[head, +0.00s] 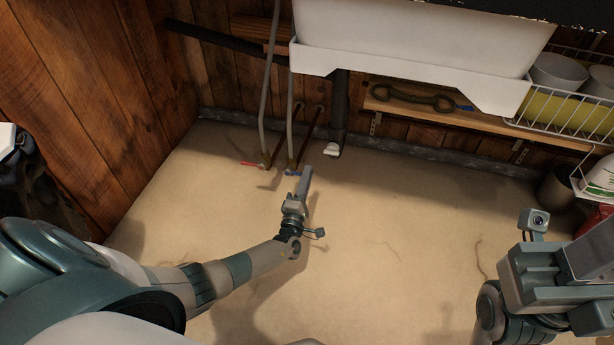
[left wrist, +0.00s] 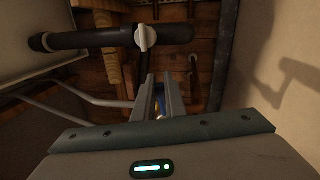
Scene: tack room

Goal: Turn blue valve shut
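The blue valve (head: 293,172) has a small blue handle low on a grey pipe near the back wall, just above the floor. My left gripper (head: 307,171) reaches toward the wall, with its fingertips close beside the blue handle on its right. In the left wrist view the two fingers (left wrist: 163,90) stand a little apart, and a bit of the blue handle (left wrist: 159,103) with some brass shows in the gap. I cannot tell whether they touch it. My right gripper (head: 575,262) is at the lower right, away from the valve; its fingertips are not clear.
A valve with a red handle (head: 250,164) sits on the neighbouring pipe to the left. A white sink (head: 410,45) hangs above, with a dark drain pipe (head: 339,110) below it. A wooden shelf (head: 470,122) and wire basket are at the right. The middle floor is clear.

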